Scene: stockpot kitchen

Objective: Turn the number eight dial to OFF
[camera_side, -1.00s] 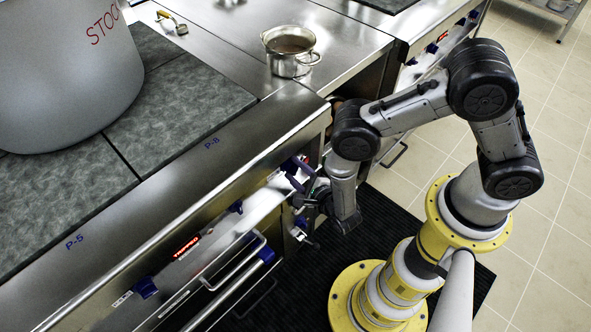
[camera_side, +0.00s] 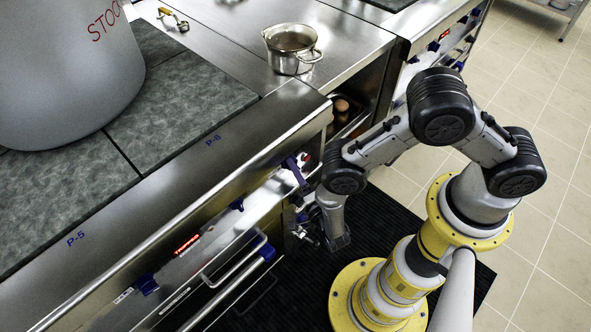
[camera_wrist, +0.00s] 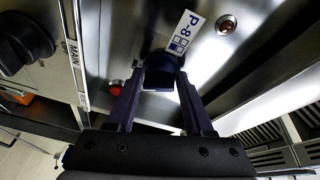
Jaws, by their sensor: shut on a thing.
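The number eight dial (camera_wrist: 159,72) is a dark blue knob on the steel front panel, beside a white P-8 tag (camera_wrist: 186,31) in the wrist view. My gripper (camera_wrist: 160,84) has one dark purple finger on each side of the knob and is shut on it. The fingers partly cover the knob, and I cannot read which mark it points to. In the side view, the gripper is at the right end of the panel, below the blue P-8 marking (camera_side: 213,140) on the counter edge. The knob is hard to tell from the fingers there.
A red button (camera_wrist: 116,88) and a black MAIN knob (camera_wrist: 24,42) are left of the dial. A red indicator (camera_wrist: 227,25) is at upper right. Other blue knobs (camera_side: 147,285), a red-lit display (camera_side: 187,244) and handles (camera_side: 235,262) line the panel. A stockpot (camera_side: 65,75) stands above.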

